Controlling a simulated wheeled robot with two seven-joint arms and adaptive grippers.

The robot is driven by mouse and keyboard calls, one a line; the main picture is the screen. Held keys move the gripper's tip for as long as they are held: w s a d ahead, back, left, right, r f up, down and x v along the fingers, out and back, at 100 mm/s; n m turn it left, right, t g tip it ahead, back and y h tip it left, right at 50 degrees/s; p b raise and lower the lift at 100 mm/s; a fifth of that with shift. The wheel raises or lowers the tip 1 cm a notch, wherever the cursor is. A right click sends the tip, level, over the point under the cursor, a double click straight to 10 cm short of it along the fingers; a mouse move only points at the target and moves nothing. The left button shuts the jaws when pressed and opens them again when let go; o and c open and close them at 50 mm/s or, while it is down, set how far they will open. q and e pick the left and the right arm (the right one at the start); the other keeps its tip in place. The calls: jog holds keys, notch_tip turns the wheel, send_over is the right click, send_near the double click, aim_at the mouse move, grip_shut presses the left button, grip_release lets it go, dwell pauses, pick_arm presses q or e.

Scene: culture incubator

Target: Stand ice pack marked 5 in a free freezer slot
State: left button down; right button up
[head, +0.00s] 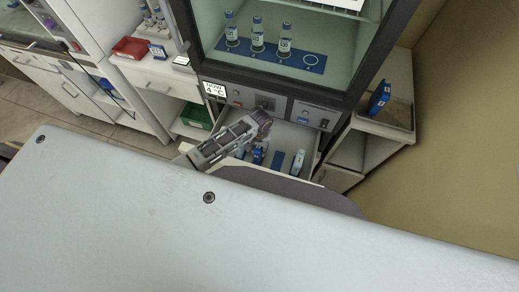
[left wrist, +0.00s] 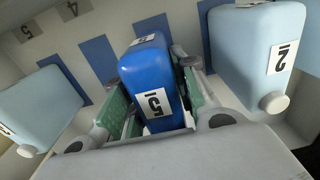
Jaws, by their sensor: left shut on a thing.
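The dark blue ice pack marked 5 (left wrist: 144,70) is between the green-padded fingers of my left gripper (left wrist: 152,88), which is shut on it. In the head view my left gripper (head: 258,128) is over the open freezer drawer (head: 312,150), below the glass-doored cabinet. The drawer floor has blue slot patches (left wrist: 98,55), some bare. A pale blue pack marked 2 (left wrist: 258,58) stands right of the held pack, and another pale pack (left wrist: 42,105) is at the left. I cannot tell whether the held pack touches the drawer floor. My right gripper is not in view.
Labels 4 (left wrist: 71,9) and 5 (left wrist: 25,32) mark the drawer. Several bottles (head: 257,38) stand in the cabinet above. A side stand at right holds a blue object (head: 379,97). A red box (head: 130,48) and a green box (head: 196,117) are at left.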

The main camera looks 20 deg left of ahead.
pick_arm(q)
jog(key=shift+f, duration=0.6)
jog(key=shift+f, duration=0.15)
jog(key=c, duration=1.1)
grip_release()
notch_tip(320, 180, up, 12)
jog(key=shift+r+p, duration=0.15)
jog(key=shift+p, duration=0.35)
